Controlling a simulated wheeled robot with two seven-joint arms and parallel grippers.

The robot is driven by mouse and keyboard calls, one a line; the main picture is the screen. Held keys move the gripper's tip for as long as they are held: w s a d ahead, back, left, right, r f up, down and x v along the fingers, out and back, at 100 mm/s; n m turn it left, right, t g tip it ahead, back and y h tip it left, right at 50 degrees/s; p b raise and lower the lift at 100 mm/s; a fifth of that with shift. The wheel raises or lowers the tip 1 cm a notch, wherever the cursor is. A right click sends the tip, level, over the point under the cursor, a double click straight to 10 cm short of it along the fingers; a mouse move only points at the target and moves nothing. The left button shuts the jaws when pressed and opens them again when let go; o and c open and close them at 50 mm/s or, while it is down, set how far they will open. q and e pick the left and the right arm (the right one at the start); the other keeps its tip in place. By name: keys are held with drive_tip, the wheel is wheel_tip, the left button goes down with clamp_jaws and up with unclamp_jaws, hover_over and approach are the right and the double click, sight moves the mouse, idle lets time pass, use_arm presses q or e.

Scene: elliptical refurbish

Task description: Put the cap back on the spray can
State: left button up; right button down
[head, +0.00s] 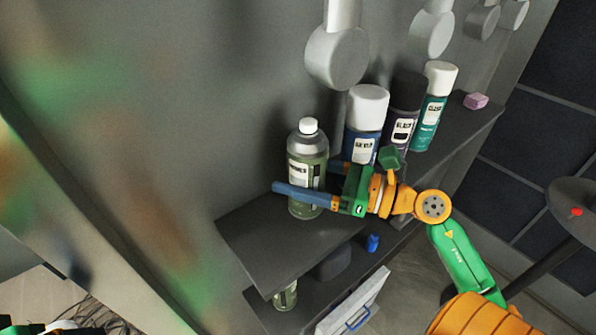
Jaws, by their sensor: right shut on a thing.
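A grey-green can (307,170) with a pale label and a small white top (309,126) stands upright on the dark shelf. My right gripper (307,190) is shut on this can, one blue finger across its front and the other partly hidden behind it. To its right stand a blue can with a wide white cap (368,106), a dark can (404,105) and a teal can with a white cap (440,77). I cannot make out a loose cap for certain. Only a sliver of my left arm shows at the lower left; its fingers are out of view.
The shelf's left end (250,240) is bare. A pink block (475,100) lies at its far right. Below are a small blue object (373,243), another can (286,297) and a white panel with a blue handle (355,305). Grey round fixtures (337,58) hang above the cans.

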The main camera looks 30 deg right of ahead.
use_arm(q)
drive_tip(key=shift+f, duration=0.1)
use_arm(e)
unclamp_jaws()
drive_tip(key=shift+f, duration=0.1)
use_arm(q)
drive_tip(key=shift+r+p, duration=0.4)
drive_tip(key=shift+p, duration=0.05)
use_arm(e)
drive_tip(key=shift+r, duration=0.45)
drive_tip(key=shift+s+d+f+b, duration=0.25)
drive_tip(key=shift+s+d+b, duration=0.15)
drive_tip(key=shift+s+b, duration=0.15)
drive_tip(key=shift+s+d+f+b, duration=0.25)
drive_tip(key=shift+s+d+b, duration=0.15)
drive_tip(key=shift+b, duration=0.2)
drive_tip(key=b+v, duration=0.3)
drive_tip(key=v, duration=0.5)
drive_tip(key=shift+s+d+r, duration=0.15)
drive_tip(key=shift+s, duration=0.15)
drive_tip(key=shift+s+d+r, duration=0.1)
drive_tip(key=shift+s+d, duration=0.2)
drive_tip(key=shift+s, duration=0.15)
use_arm(q)
wheel_tip(320, 180, down, 6)
drive_tip(key=shift+r, duration=0.1)
